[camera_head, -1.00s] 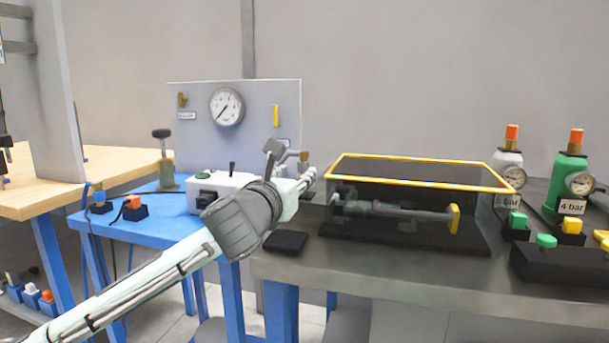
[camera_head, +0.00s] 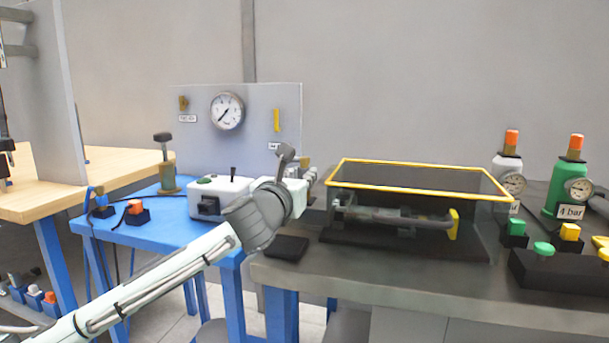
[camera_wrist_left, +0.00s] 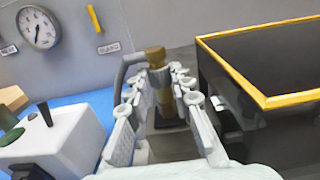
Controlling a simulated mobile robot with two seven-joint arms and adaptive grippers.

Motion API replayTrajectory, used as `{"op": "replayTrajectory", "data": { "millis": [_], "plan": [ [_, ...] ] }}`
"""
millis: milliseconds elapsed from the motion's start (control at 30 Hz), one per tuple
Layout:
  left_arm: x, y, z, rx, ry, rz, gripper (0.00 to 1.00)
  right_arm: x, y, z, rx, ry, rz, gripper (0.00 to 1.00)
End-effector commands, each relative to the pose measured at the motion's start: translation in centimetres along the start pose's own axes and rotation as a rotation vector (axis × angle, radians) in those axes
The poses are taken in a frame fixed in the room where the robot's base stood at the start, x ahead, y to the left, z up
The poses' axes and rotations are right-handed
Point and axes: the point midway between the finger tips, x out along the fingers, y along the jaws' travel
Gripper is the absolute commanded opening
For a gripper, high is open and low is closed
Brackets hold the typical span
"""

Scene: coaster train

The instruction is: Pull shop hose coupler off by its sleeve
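The brass coupler (camera_wrist_left: 156,57) with a grey collar stands upright ahead of my left gripper in the left wrist view. A grey hose-like curve (camera_wrist_left: 121,76) runs down to its left. My left gripper (camera_wrist_left: 158,84) has its fingers apart, one on each side of the coupler's lower part; I cannot tell whether they touch it. In the head view my left gripper (camera_head: 311,174) reaches between the blue table and the dark bench, largely hiding the coupler; only a bit of brass (camera_head: 304,161) shows behind it. My right gripper is not in view.
A yellow-rimmed transparent box (camera_head: 420,190) stands close right of the gripper on the dark bench. A white switch box (camera_head: 215,197) is on the left on the blue table (camera_head: 172,238). A gauge panel (camera_head: 250,98) rises behind. A green regulator (camera_head: 567,195) stands far right.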

Motion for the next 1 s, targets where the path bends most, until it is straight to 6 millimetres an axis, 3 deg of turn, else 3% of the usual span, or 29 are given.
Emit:
{"op": "replayTrajectory", "data": {
  "millis": [100, 1000],
  "plan": [
    [-0.01, -0.01, 0.01, 0.000, 0.000, 0.000, 0.00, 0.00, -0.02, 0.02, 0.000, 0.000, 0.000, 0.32],
    [-0.02, 0.01, 0.82, 0.000, -0.004, 0.000, 0.00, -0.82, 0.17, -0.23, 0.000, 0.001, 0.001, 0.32]
  ]
}}
